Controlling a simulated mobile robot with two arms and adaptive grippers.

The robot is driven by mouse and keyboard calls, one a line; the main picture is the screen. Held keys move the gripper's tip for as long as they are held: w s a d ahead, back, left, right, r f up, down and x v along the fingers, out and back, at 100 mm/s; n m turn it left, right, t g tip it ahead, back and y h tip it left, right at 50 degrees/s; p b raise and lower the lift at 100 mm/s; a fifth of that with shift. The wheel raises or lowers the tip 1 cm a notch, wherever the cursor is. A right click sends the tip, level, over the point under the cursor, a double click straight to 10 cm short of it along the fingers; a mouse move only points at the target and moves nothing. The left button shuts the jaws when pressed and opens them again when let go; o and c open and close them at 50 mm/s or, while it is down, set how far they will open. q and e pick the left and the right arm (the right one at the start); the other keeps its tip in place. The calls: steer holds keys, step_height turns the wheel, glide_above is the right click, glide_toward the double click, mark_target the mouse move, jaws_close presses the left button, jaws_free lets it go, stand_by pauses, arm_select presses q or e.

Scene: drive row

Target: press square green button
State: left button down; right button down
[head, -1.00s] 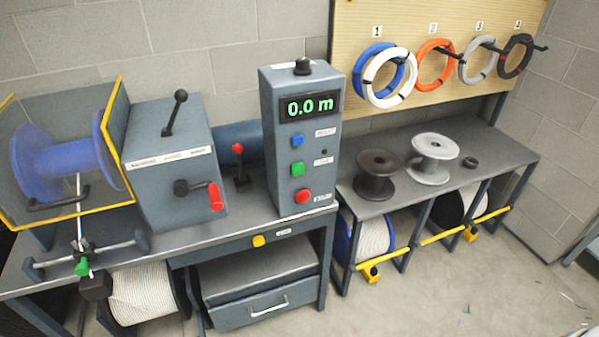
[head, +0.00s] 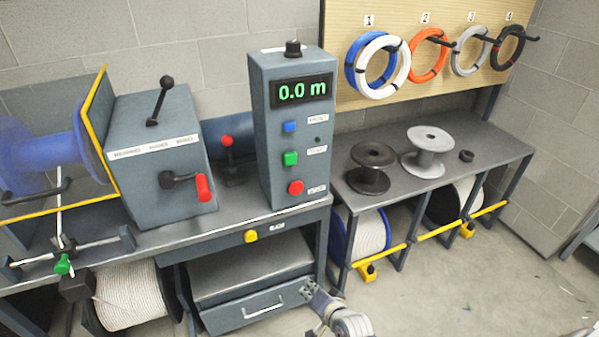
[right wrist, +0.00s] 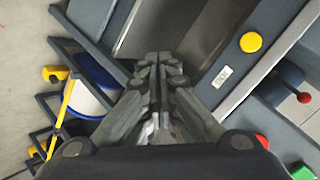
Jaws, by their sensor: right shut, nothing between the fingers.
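The square green button (head: 290,158) sits on the front of the grey control box (head: 262,130), between a blue button above and a round red button below. It appears unpressed as far as I can tell. A green patch at the lower right edge of the right wrist view (right wrist: 303,173) looks like the same button, cut off by the frame. My right gripper (head: 309,288) is low in front of the bench, below and apart from the control box. Its fingers are closed together and empty in the right wrist view (right wrist: 160,62). My left gripper is out of view.
The red button (head: 296,187), blue button (head: 290,127) and a yellow button (head: 250,236) on the bench edge are nearby. A red-knobbed lever (head: 226,141) stands left of the box. A drawer (head: 257,303) is under the bench. The floor at right is open.

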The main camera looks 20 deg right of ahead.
mark_target(296, 159)
steer(key=w+d+r+m+t+b, duration=0.1)
steer(key=r+m+t, duration=0.1)
steer(key=r, duration=0.8)
steer(key=w+d+r+m+t+b, duration=0.1)
steer(key=w+d+r+m+t, duration=0.1)
steer(key=r, duration=0.7)
steer(key=w+d+r+m+t+b, duration=0.1)
steer(key=r+m+t, duration=0.1)
steer(key=r, duration=0.8)
steer(key=shift+w+d+r+m+t+h, duration=0.3)
steer(key=shift+r+m+t+h, duration=0.1)
steer(key=shift+m, duration=0.3)
steer(key=w+p, duration=0.1)
steer(key=w, duration=1.3)
steer(key=shift+f, duration=0.1)
